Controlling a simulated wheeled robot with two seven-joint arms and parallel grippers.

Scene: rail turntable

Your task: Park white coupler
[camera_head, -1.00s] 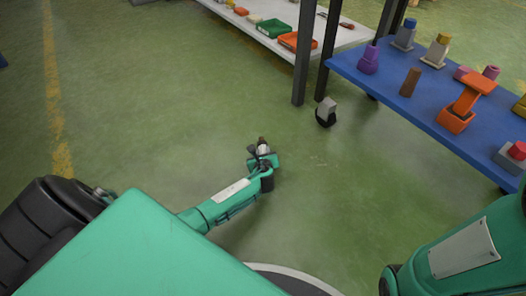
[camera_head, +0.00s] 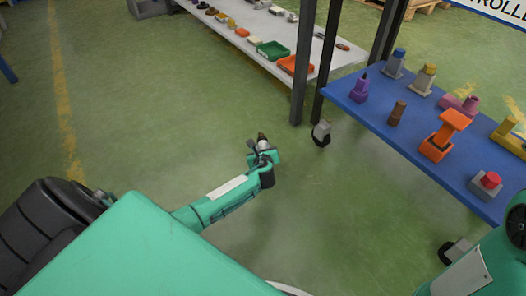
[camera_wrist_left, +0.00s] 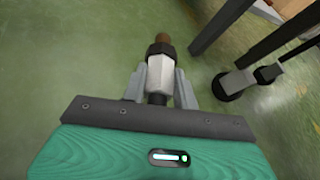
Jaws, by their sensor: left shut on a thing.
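My left gripper (camera_head: 262,155) is shut on the white coupler (camera_head: 263,144) and holds it out over the green floor. In the left wrist view the white coupler (camera_wrist_left: 160,75) sits between the two grey fingers (camera_wrist_left: 159,88). It has a white faceted body, a dark collar and a brown tip pointing away from the gripper. My right arm shows at the lower right of the head view, but its gripper is out of view.
A blue table (camera_head: 405,135) on casters stands at the right with several coloured parts on it. A long white bench (camera_head: 250,32) with trays and small parts runs along the back. Dark posts (camera_head: 305,65) stand between them. Open green floor (camera_head: 160,110) lies to the left.

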